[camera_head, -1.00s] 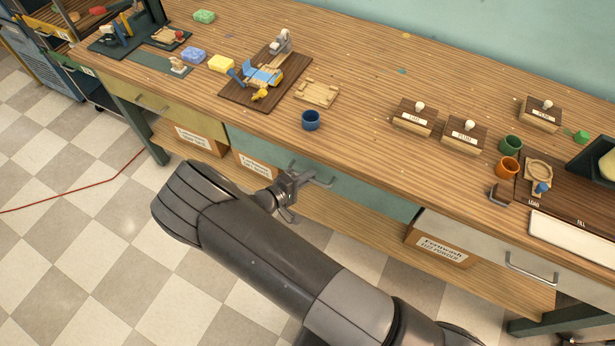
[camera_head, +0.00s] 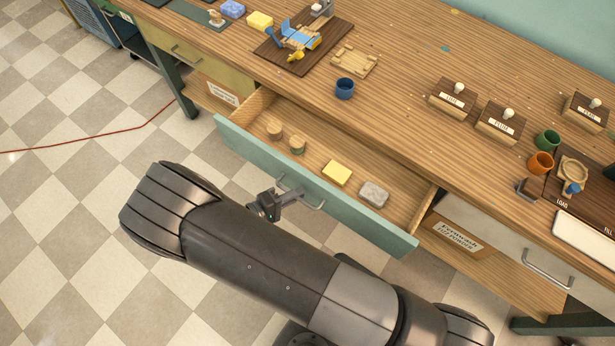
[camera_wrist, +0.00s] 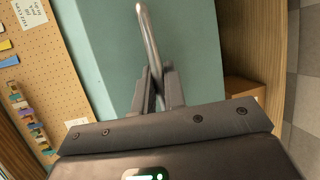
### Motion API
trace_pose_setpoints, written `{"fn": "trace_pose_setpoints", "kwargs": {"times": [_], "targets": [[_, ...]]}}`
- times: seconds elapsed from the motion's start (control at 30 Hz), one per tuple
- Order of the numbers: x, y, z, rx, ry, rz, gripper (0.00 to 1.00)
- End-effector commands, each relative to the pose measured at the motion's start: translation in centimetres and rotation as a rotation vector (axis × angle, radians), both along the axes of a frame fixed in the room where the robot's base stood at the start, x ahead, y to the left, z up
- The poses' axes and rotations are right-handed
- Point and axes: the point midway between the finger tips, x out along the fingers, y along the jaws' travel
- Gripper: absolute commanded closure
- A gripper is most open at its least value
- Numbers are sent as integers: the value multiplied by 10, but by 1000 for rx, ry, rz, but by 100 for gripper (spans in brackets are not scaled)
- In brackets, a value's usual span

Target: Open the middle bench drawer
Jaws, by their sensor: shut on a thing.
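The middle bench drawer (camera_head: 347,205) has a teal front and stands pulled well out from the bench in the head view. Inside it lie two round wooden pieces (camera_head: 297,145), a yellow block (camera_head: 337,173) and a grey block (camera_head: 374,194). My gripper (camera_head: 285,195) is at the drawer's metal handle (camera_head: 314,206), shut on it. In the wrist view, the handle (camera_wrist: 147,35) runs down between the fingers (camera_wrist: 158,88), in front of the teal drawer front (camera_wrist: 100,60). The fingers hide part of the handle.
The bench top (camera_head: 410,140) holds a blue cup (camera_head: 344,88), stamps and an orange cup (camera_head: 539,163). A closed yellowish drawer (camera_head: 190,55) is to the left and a closed white drawer (camera_head: 540,262) to the right.

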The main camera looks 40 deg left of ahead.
Motion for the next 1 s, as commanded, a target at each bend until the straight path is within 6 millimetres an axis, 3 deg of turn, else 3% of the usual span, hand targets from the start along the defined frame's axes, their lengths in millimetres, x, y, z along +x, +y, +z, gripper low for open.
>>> {"fn": "trace_pose_setpoints", "kwargs": {"times": [0.1,0.3,0.77,0.8,0.87,1.0], "targets": [[-18,-1,-1,-1,3,-1,100],[-34,-2,-1,-2,2,-3,100],[-38,-2,-1,-3,2,-3,100],[-38,-2,-1,-3,2,-2,86],[-38,-2,-1,-2,2,-3,81],[-38,-1,-1,-1,1,-2,81]]}}
